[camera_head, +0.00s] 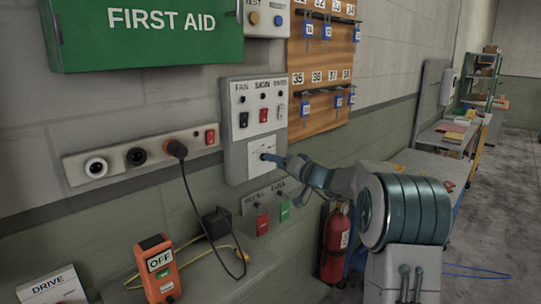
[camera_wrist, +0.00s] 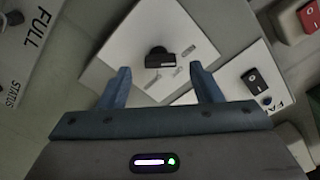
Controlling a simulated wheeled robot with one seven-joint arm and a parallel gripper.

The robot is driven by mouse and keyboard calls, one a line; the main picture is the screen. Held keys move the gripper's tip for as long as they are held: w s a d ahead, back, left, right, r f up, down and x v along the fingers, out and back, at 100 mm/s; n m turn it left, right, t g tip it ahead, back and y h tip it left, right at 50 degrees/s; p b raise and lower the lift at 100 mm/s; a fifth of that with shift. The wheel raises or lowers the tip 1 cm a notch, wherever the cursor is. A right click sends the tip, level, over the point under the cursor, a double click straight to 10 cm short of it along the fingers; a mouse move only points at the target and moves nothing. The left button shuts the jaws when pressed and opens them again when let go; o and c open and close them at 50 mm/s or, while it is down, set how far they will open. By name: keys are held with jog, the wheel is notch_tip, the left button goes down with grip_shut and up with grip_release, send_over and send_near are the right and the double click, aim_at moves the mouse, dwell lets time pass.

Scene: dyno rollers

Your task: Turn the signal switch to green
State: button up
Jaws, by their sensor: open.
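The signal switch appears as a dark rotary knob (camera_wrist: 159,57) on a white square plate (camera_wrist: 125,62), with small labels too small to read around it. In the head view the plate (camera_head: 257,169) sits at the bottom of a grey wall panel, and the knob is partly hidden by my gripper (camera_head: 268,157). In the wrist view my gripper (camera_wrist: 160,72) is open, with one finger to the left and one to the right of the knob. The knob lies just past the fingertips in that picture. I cannot tell whether they touch it.
The grey panel (camera_head: 233,150) carries rocker switches above the plate, including a red one (camera_head: 263,115). A socket strip (camera_head: 120,165) with a plugged cable is at left. Red and green tags (camera_head: 284,212) hang below. An orange device (camera_head: 160,275) stands on a ledge. A fire extinguisher (camera_head: 335,243) stands below my arm.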

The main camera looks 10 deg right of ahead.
jog(key=shift+p+x, duration=0.45)
jog(key=shift+x, duration=1.4)
jog(key=c, duration=1)
